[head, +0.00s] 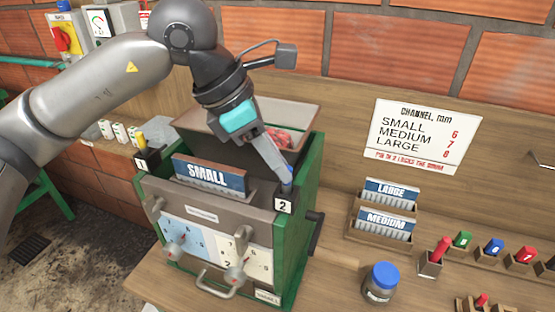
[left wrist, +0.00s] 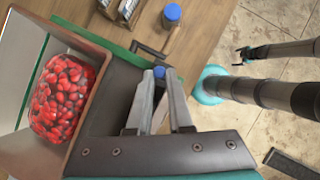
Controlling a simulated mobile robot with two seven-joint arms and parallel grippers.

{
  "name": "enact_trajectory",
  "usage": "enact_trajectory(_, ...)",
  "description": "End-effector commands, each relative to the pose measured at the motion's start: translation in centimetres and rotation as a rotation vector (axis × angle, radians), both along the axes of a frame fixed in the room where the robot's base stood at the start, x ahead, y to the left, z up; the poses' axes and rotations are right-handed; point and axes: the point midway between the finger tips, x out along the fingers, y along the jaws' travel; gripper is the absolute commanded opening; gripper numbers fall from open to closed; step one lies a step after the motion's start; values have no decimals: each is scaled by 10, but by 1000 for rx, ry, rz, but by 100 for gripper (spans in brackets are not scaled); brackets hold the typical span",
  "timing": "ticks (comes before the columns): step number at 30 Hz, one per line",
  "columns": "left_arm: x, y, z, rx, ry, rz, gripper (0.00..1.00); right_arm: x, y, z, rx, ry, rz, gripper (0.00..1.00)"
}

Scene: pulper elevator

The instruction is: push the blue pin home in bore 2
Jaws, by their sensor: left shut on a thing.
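My left gripper (head: 287,181) points down at the right front corner of the green and grey machine (head: 306,160), just above the plate marked 2 (head: 283,205). It is shut on the blue pin (left wrist: 159,72), whose blue top shows between the fingertips in the left wrist view. In the head view the fingers cover most of the pin and the mouth of bore 2, so how deep the pin sits cannot be told. My right gripper (left wrist: 241,54) shows small and dark in the left wrist view; its jaws are too small to read.
The hopper with red cherries (head: 278,137) is behind the fingers. A SMALL plate (head: 209,173) stands at the machine's front. A black crank (head: 316,230) sticks out on its right. A blue-lidded jar (head: 381,283), plate racks and several coloured pins stand on the bench at right.

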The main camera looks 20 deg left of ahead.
Motion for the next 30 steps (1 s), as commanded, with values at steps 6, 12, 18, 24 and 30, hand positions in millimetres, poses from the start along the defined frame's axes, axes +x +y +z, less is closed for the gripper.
enact_trajectory(6, 0, 0, 0, 0, -1, 0, 0, 0, 0, 0, 0, 0, 0, 100)
enact_trajectory(12, 0, 0, -4, 0, -1, 0, 21, 0, 0, -4, 0, 0, 0, 100)
enact_trajectory(18, 0, 0, -3, 0, -1, 0, 43, 0, 0, -3, 0, -1, 0, 100)
enact_trajectory(24, 0, 0, -3, 0, -1, 0, 48, 0, 0, -3, 0, -1, 0, 100)
enact_trajectory(30, 0, 0, 1, 0, -1, 0, 48, 0, 0, 1, 0, -1, 0, 100)
